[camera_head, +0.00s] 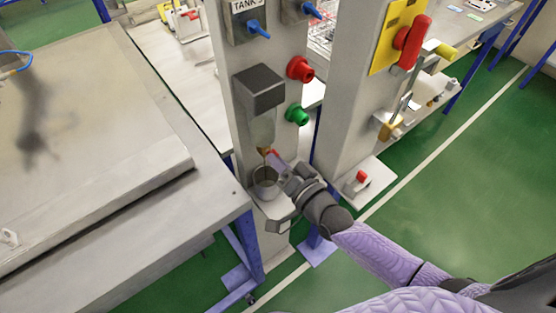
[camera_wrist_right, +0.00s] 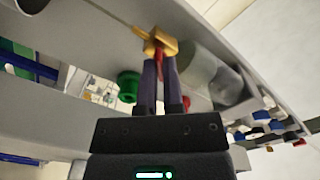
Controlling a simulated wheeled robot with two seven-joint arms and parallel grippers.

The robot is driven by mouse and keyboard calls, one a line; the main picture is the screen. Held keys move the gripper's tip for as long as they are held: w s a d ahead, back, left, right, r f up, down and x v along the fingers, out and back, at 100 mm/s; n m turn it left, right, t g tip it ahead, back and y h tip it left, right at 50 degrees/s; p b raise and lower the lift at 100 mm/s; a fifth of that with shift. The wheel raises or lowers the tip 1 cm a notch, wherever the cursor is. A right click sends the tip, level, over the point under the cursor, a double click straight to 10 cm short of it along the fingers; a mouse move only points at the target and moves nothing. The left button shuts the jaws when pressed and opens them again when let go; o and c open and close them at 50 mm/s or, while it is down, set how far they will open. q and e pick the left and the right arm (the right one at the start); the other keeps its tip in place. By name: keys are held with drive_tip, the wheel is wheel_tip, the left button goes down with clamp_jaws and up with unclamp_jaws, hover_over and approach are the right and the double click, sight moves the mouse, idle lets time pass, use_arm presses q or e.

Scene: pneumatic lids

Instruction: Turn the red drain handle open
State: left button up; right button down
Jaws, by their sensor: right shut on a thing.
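The small red drain handle (camera_head: 273,155) sits on a brass valve (camera_head: 263,151) under the clear bowl (camera_head: 262,128) of the grey filter unit on the left column. My right gripper (camera_head: 277,162) reaches up to it from the lower right and is shut on the red handle. In the right wrist view the two dark fingers (camera_wrist_right: 160,82) close around the red handle (camera_wrist_right: 159,64), just below the brass valve body (camera_wrist_right: 160,41). The fingers hide part of the handle. My left gripper is out of view.
A grey cup (camera_head: 265,182) stands under the valve on a small shelf. Red (camera_head: 300,69) and green (camera_head: 297,113) knobs stick out of the column nearby. A second column (camera_head: 345,110) stands close on the right, and a large bench (camera_head: 100,225) on the left.

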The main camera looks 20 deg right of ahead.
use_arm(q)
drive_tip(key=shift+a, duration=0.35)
use_arm(e)
drive_tip(key=c, duration=0.8)
unclamp_jaws()
drive_tip(key=shift+o, duration=0.2)
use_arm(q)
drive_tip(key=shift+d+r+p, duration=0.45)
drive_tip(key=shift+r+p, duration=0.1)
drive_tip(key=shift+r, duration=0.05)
use_arm(e)
drive_tip(key=v, duration=1)
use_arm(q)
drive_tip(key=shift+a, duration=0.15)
